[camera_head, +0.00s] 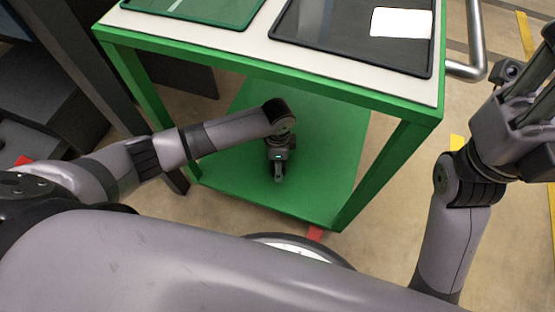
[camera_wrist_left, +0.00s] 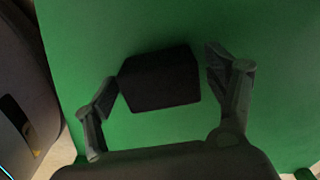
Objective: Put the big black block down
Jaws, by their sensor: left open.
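The big black block (camera_wrist_left: 160,82) sits on the green lower shelf in the left wrist view. My left gripper (camera_wrist_left: 163,88) is open, with one finger on each side of the block. The left finger is very close to the block, and I cannot tell whether it touches; a gap shows at the right finger. In the head view my left gripper (camera_head: 278,174) points down over the lower shelf (camera_head: 335,150), and the block is not distinguishable there. My right gripper (camera_head: 520,95) is raised at the right edge, partly cut off; its opening is unclear.
The green-framed table (camera_head: 277,62) has a white top above the lower shelf, carrying a green tray (camera_head: 205,8) and a black tray (camera_head: 350,38) with a white rectangle (camera_head: 401,22). A table leg (camera_head: 378,172) stands right of my left gripper. A metal rail (camera_head: 475,45) is at upper right.

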